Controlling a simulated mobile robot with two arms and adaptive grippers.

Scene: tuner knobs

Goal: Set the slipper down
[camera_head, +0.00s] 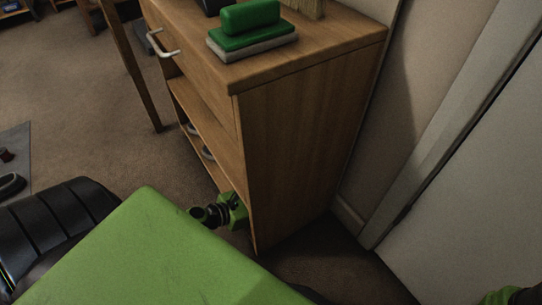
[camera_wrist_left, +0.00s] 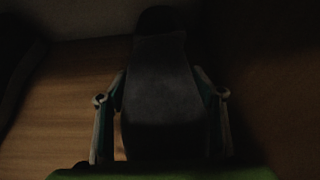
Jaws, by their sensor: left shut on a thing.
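A dark grey slipper (camera_wrist_left: 160,75) lies lengthwise between the two fingers of my left gripper (camera_wrist_left: 164,97) in the left wrist view. The fingers are shut on its sides. The view is very dark, so I cannot tell whether the slipper touches the wooden surface (camera_wrist_left: 62,100) around it. In the head view my left wrist (camera_head: 218,212) is at the low open part of the wooden cabinet (camera_head: 300,130). The cabinet's side hides the fingers and the slipper there.
A green block (camera_head: 250,14) stands on a green and grey one on the cabinet top. Small curved grey things (camera_head: 208,154) show inside the open shelves. A wall and a white door (camera_head: 480,200) are close on the right. A grey mat (camera_head: 16,145) lies on carpet at left.

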